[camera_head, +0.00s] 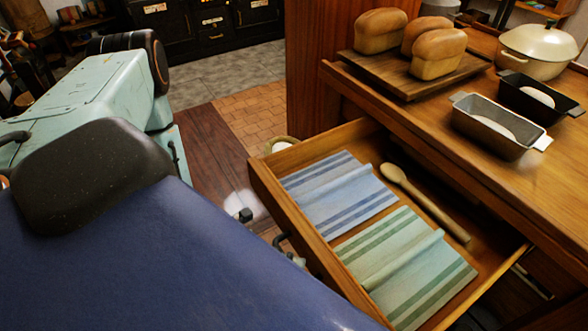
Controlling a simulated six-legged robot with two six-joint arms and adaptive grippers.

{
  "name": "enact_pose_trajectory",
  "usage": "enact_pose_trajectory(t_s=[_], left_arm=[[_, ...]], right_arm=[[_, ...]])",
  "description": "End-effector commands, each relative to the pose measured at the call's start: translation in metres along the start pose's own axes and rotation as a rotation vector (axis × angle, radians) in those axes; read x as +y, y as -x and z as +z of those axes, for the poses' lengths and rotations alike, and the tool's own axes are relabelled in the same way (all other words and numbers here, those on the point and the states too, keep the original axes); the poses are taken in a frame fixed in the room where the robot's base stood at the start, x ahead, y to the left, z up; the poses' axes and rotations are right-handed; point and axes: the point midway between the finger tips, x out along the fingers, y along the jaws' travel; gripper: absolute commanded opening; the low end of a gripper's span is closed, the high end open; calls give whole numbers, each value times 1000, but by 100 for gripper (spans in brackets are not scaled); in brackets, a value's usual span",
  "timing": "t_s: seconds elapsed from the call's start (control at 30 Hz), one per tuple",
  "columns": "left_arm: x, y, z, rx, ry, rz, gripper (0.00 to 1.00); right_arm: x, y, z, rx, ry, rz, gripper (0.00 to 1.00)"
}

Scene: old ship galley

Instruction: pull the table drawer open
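The table drawer (262,186) stands pulled well out from under the wooden table (560,165). Its inside shows: a blue-striped cloth (325,195), a green-striped cloth (400,275) and a wooden spoon (430,205) lie in it. A dark drawer handle (281,241) shows in part on the front panel, partly hidden behind the large blue surface at the lower left. I make out neither my left nor my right gripper, so I cannot see whether either touches the handle.
On the table are a wooden board (400,80) with loaves (380,30), two loaf tins (495,128) (535,98) and a cream pot (537,48). Tiled floor (255,115) is open beyond the drawer.

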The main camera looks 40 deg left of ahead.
Motion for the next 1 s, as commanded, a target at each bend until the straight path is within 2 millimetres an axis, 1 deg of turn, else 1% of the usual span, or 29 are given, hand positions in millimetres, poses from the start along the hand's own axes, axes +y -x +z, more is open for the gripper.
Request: enact_pose_trajectory(t_s=[0.2,0.23,0.4,0.5,0.83,1.0], left_arm=[[-2,0,2,-3,-2,-5,0],[-2,0,2,-3,-2,-6,14],[-1,0,1,-2,-1,-4,29],[-1,0,1,-2,0,-3,36],[0,2,1,-3,0,-1,36],[-1,14,2,-6,-1,-4,36]], right_arm=[[0,0,0,0,0,0,40],[0,0,0,0,0,0,40],[0,0,0,0,0,0,40],[0,0,0,0,0,0,40],[0,0,0,0,-1,0,40],[0,0,0,0,0,0,40]])
